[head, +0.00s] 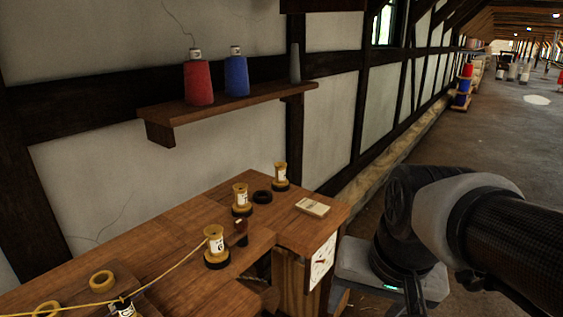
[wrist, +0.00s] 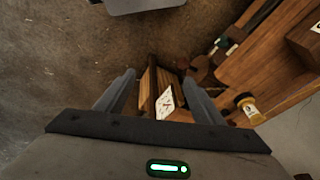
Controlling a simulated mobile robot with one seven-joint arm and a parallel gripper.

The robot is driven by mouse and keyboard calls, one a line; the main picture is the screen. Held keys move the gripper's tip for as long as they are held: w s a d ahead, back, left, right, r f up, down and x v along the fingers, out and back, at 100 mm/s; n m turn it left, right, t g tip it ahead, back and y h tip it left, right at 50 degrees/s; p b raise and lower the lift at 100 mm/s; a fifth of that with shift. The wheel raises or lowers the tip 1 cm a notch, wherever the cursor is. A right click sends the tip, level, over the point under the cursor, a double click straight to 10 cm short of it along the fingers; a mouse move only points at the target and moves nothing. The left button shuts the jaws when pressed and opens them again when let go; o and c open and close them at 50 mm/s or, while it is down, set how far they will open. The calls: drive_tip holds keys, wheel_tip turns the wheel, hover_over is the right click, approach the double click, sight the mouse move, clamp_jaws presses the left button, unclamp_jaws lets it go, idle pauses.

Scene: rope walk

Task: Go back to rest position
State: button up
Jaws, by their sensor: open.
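My gripper (wrist: 160,95) shows in the wrist view with its two fingers apart and nothing between them. It hangs off the right end of the wooden workbench (head: 160,245), in front of the bench end with a white dial card (head: 322,261). In the head view my arm fills the lower right and the fingertips are hidden. The card also shows beyond the fingers in the wrist view (wrist: 165,103).
Several yellow spools stand on the bench, including a front one (head: 214,246) with yellow cord running left. Above, a wall shelf (head: 225,107) holds a red cone (head: 198,83) and a blue cone (head: 236,76). The floor (head: 500,140) is open to the right.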

wheel_tip(320, 180, up, 26)
drive_tip(key=d+n+t+p, duration=0.1)
drive_tip(key=n+t+p, duration=0.1)
drive_tip(key=p, duration=2)
drive_tip(key=shift+s+d+n, duration=0.2)
drive_tip(key=shift+d+n, duration=0.2)
drive_tip(key=shift+n, duration=0.2)
drive_tip(key=shift+a, duration=0.1)
